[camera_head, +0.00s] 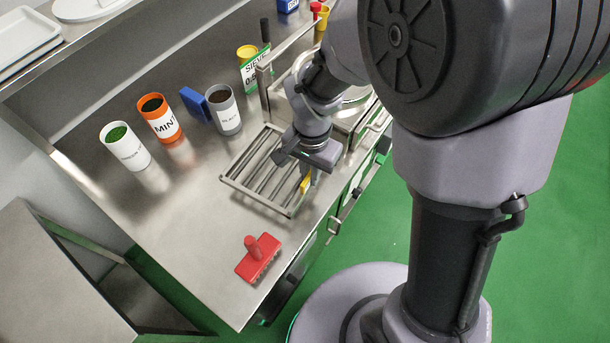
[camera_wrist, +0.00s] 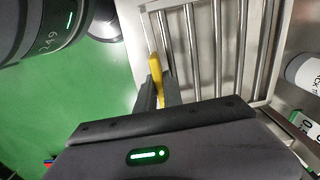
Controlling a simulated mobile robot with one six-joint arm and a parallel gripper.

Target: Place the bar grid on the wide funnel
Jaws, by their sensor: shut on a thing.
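The bar grid (camera_head: 255,198) is a steel rectangular frame with several parallel bars and a yellow grip (camera_head: 305,185) on its right side. My gripper (camera_head: 304,175) is shut on the yellow grip. In the wrist view the fingers (camera_wrist: 156,90) close around the yellow grip (camera_wrist: 155,64), and the grid's bars (camera_wrist: 216,40) run beyond it. The grid is at or just above the counter; I cannot tell whether it touches.
A red brush-like tool (camera_head: 260,257) lies near the counter's front corner. A labelled sign (camera_head: 254,73) stands farther back. Bare counter (camera_head: 190,215) lies left of the grid.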

